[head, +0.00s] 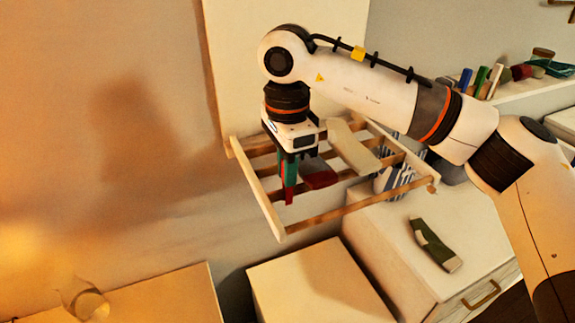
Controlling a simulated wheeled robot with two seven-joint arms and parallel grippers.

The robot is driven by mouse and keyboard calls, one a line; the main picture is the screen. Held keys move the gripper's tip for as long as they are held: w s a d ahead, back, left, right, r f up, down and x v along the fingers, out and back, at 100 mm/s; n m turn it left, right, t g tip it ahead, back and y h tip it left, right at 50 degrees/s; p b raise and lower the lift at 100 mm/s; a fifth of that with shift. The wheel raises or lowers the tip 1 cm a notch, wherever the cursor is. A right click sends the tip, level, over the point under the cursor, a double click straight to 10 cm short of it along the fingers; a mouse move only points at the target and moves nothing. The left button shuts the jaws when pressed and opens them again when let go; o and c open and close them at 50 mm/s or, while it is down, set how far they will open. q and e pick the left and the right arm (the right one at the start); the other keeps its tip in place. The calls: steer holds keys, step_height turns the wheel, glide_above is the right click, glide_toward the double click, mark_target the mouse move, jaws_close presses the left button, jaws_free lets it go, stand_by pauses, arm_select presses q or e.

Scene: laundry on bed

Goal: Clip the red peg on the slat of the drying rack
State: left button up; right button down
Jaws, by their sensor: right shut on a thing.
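The wooden drying rack (335,214) juts out from a pale panel, with several slats across its frame. My right gripper (289,172) points down over the left part of the rack and is shut on the red peg (289,196). The peg's red end shows low between the slats, below a green part at the fingers. The fingers hide much of the peg, and I cannot tell whether it touches a slat. My left gripper is not in view.
A dark red cloth (320,179) and a beige cloth (354,151) lie on the rack beside the gripper. A green sock (434,245) lies on the white cabinet (385,228) at right. A shelf (530,88) with bottles is behind. A glass (84,301) stands lower left.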

steer(key=shift+f+b, duration=0.45)
steer(key=shift+f, duration=0.2)
steer(key=c, duration=1.3)
jaws_free()
step_height(320, 180, up, 12)
steer(key=shift+r+b, duration=0.1)
steer(key=shift+b, duration=0.5)
